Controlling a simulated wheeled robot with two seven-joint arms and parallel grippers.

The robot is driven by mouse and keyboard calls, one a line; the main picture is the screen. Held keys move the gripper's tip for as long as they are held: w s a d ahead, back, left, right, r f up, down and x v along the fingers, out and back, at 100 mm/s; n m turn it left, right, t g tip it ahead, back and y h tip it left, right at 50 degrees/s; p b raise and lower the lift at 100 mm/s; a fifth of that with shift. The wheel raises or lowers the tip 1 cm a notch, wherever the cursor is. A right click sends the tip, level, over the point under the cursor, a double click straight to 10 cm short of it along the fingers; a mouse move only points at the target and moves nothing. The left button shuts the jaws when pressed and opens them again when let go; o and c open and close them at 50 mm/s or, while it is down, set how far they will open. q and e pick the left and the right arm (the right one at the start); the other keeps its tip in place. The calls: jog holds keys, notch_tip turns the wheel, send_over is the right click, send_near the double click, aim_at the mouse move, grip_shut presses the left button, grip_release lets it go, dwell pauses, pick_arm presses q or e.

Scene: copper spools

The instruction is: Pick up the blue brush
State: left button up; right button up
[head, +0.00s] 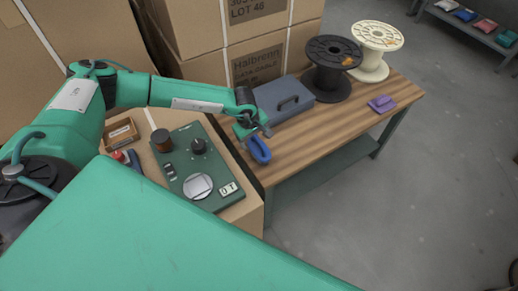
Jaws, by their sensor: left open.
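The blue brush (260,152) is at the left front edge of the wooden workbench, just below my left gripper. It looks like a rounded blue loop, and its upper end is partly hidden by the gripper. My left gripper (256,133) is open, with its fingers pointing down at the brush's upper end. I cannot tell whether the fingers touch the brush. My right gripper is not in view.
A blue-grey case (283,100), a black spool (332,68), a cream spool (375,50) and a purple brush (382,104) stand on the workbench (335,122). A green instrument panel (193,166) is at left. Cardboard boxes (225,45) rise behind.

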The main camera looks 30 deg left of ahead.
aim_at(258, 149)
pick_arm(q)
jog(key=shift+w+d+f+p, duration=0.1)
jog(key=shift+w+f+p, duration=0.1)
jog(key=shift+f, duration=0.75)
jog(key=shift+w+d+f+p, duration=0.1)
jog(key=shift+w+f, duration=0.05)
jog(key=shift+f, duration=0.85)
jog(key=shift+w+d+f+p, duration=0.1)
jog(key=shift+w+f+p, duration=0.1)
jog(key=shift+f, duration=0.75)
jog(key=shift+c, duration=0.5)
jog(key=c, duration=1.1)
